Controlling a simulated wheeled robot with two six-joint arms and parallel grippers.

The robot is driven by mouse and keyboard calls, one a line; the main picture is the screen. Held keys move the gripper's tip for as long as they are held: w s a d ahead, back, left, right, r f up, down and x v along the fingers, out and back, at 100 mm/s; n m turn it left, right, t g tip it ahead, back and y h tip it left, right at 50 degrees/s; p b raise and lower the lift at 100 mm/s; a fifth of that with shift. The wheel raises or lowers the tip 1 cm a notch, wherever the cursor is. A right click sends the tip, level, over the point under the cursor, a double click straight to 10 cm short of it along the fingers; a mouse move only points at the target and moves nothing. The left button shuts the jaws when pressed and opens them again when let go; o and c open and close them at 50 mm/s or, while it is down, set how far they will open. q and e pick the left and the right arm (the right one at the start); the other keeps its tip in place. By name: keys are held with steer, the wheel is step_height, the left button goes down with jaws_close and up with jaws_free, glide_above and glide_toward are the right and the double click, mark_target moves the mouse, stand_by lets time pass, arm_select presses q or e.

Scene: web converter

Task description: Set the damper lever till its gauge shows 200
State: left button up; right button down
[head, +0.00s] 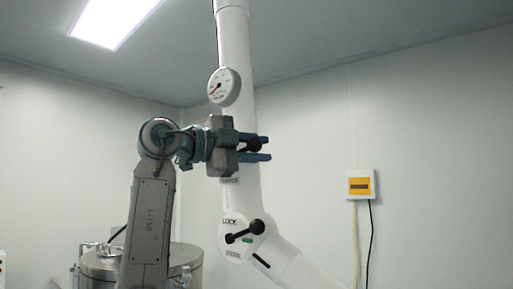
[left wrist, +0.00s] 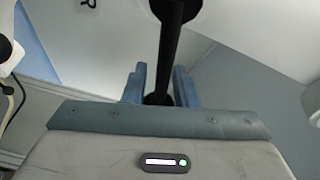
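The damper gauge (head: 224,87) is a round white dial on the white vertical duct in the head view. Its reddish needle points to the lower left; its numbers are too small to read. My left gripper (head: 266,147) reaches across the duct below the gauge, its blue fingers pointing right. The damper lever's dark knob (head: 254,145) sits between the fingers. In the left wrist view the black lever (left wrist: 171,45) runs down between the fingers (left wrist: 158,92), and its knob fills the gap. The gripper appears shut on it. My right gripper is not in view.
A second black lever (head: 244,232) sits lower on the duct on a round plate marked LOCK. A yellow-and-white box (head: 360,185) with hanging cables is on the right wall. A metal vessel (head: 185,257) stands at lower left. Space right of the duct looks clear.

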arm_select(q)
jaws_close()
steer(key=shift+w+a+f, duration=0.1)
steer(key=shift+w+a, duration=0.05)
steer(key=shift+w, duration=0.1)
